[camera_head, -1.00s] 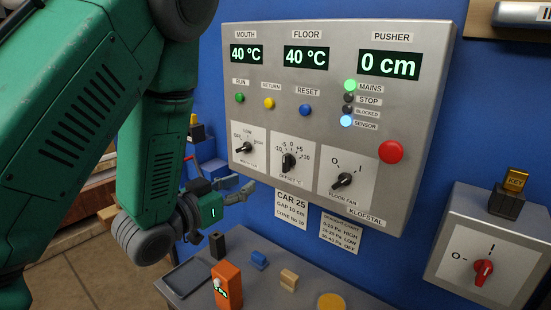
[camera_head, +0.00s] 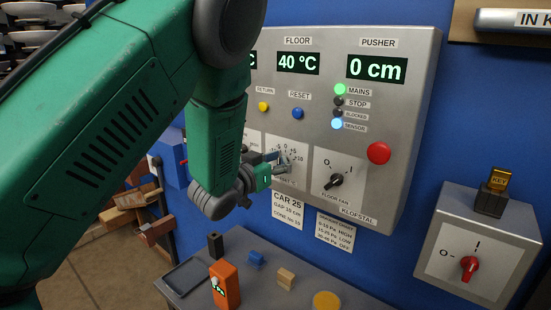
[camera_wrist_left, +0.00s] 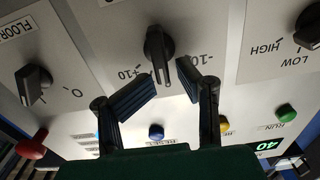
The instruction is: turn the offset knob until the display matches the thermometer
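The offset knob (camera_wrist_left: 158,46) is black, on a white plate with marks from -10 to +10. My left gripper (camera_wrist_left: 164,88) is open, its two fingers pointing at the knob from either side; I cannot tell whether they touch it. The floor display (camera_head: 298,63) reads 40 °C. The mouth display (camera_head: 253,59) is mostly hidden by my left arm. An orange device (camera_head: 225,286) with a small lit screen, possibly the thermometer, stands on the table; its reading is too small.
The grey control panel (camera_head: 400,160) also carries a floor fan knob (camera_head: 336,180), a red button (camera_head: 379,153) and coloured buttons. A box with a red switch (camera_head: 469,267) is at right. The table (camera_head: 255,295) below holds a blue block (camera_head: 256,258) and a wooden block (camera_head: 286,279).

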